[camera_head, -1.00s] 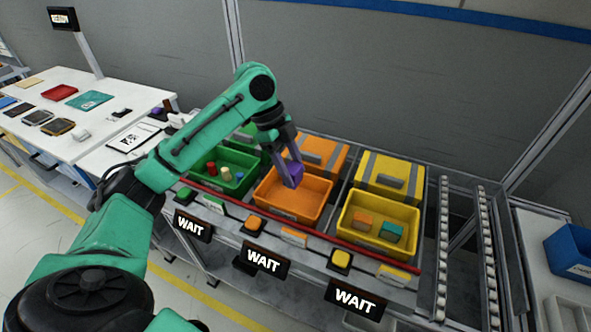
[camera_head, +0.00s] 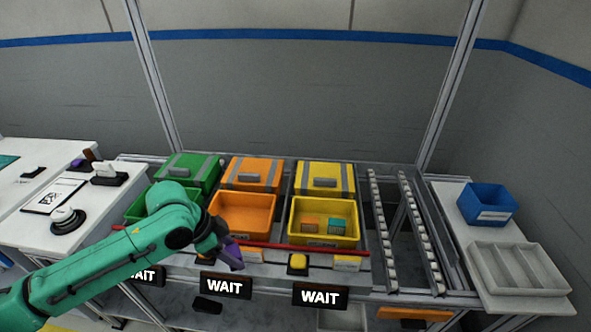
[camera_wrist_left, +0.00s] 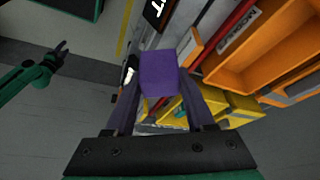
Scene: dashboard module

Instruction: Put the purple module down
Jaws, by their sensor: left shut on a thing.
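My left gripper (camera_head: 230,256) is shut on the purple module (camera_head: 234,251), in front of the orange bin and above the middle WAIT sign. In the left wrist view the purple module (camera_wrist_left: 158,73) sits between the two fingertips. The open orange bin (camera_head: 241,228) looks empty. The yellow bin (camera_head: 323,240) to its right holds an orange block and a teal block. The green bin (camera_head: 135,213) is partly hidden by my left arm. A green arm with a dark gripper (camera_wrist_left: 62,48), apparently my right, shows small at the left of the wrist view.
A red rail (camera_head: 300,247) runs along the rack front, with buttons and WAIT signs (camera_head: 320,296) below. Lidded bins stand behind. Roller tracks (camera_head: 410,230) lie to the right, then a blue bin (camera_head: 487,204) and a grey divided tray (camera_head: 517,268). A white table is at left.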

